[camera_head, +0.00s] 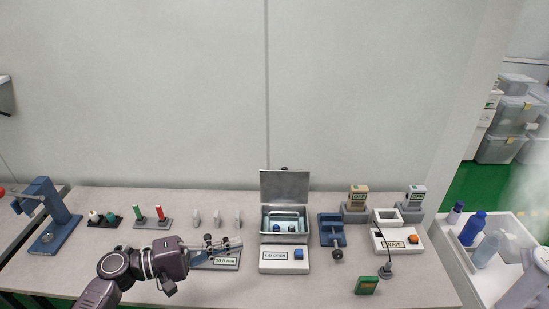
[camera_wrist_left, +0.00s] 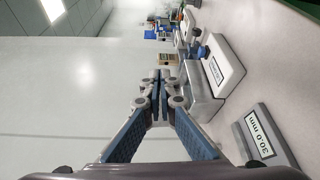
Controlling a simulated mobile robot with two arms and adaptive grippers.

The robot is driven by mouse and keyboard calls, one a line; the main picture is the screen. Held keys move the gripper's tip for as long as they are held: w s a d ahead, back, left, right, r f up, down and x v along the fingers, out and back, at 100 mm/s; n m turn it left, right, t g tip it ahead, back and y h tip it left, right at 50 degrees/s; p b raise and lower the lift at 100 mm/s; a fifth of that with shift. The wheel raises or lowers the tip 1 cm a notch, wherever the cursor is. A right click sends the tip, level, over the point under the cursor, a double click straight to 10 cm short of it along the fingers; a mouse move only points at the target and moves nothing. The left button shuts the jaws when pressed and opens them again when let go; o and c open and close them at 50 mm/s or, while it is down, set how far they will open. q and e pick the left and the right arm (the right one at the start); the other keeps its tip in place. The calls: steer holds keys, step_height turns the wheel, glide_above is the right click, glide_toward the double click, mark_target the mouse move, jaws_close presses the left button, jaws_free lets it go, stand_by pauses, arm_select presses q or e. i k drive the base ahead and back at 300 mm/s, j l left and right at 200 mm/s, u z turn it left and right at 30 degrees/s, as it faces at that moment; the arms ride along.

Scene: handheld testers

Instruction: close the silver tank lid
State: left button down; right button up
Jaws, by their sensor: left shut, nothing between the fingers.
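The silver tank (camera_head: 268,237) stands at the middle of the table. Its lid (camera_head: 284,187) is raised, standing nearly upright at the back of the tank. A handled rack and something blue show inside. In front of it is a white panel (camera_head: 270,267) labelled "LID OPEN" with a blue button (camera_head: 298,254); the panel also shows sideways in the left wrist view (camera_wrist_left: 222,62). My left gripper (camera_head: 238,243) is shut and empty, left of the tank and apart from the lid. Its closed fingertips (camera_wrist_left: 160,78) hide part of the tank in the wrist view. My right gripper is not in view.
A display reading about 30.0 mm (camera_wrist_left: 262,135) lies by my left gripper. A blue vise-like device (camera_head: 331,231) stands close right of the tank. A "WAIT" panel (camera_head: 392,241) and a green device (camera_head: 366,286) are farther right. The wall is behind.

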mark_target(284, 185)
steer(key=i, duration=1)
